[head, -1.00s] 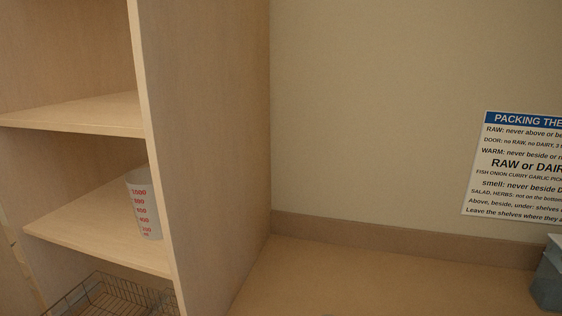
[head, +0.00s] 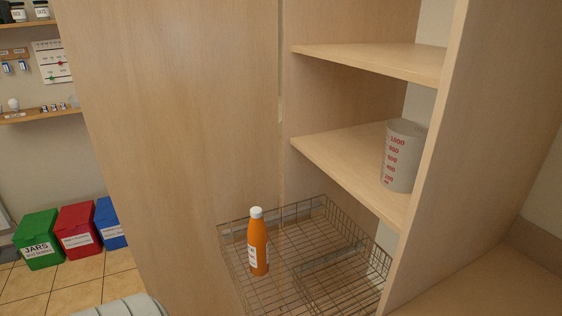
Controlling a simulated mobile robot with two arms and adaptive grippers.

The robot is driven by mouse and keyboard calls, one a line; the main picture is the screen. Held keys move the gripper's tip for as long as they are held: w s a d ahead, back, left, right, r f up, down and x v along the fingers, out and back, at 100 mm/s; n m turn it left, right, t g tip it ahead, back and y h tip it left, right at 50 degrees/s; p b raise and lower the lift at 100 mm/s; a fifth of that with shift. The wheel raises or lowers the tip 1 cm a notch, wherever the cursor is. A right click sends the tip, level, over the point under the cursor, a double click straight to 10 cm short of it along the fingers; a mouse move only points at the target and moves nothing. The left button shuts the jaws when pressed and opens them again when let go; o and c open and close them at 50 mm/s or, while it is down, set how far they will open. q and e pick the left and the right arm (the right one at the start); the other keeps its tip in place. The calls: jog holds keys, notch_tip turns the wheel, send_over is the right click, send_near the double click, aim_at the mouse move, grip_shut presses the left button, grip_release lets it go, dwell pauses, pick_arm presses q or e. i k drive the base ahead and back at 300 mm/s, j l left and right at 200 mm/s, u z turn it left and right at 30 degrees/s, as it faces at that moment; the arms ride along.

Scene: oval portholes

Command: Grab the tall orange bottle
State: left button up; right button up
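The tall orange bottle (head: 258,244) has a white cap and a pale label. It stands upright in the wire basket (head: 308,208), in the left part of it, at the bottom of the open wooden cabinet. The basket has a wire divider to the right of the bottle. Neither of my grippers shows in the head view.
A measuring beaker (head: 402,160) stands on the shelf (head: 345,160) above the basket. A tall wooden panel (head: 180,130) rises left of the basket. Green (head: 39,240), red (head: 78,228) and blue (head: 110,222) bins stand on the tiled floor at left.

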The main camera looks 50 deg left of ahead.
aim_at(258, 234)
jog(key=u, duration=1.7)
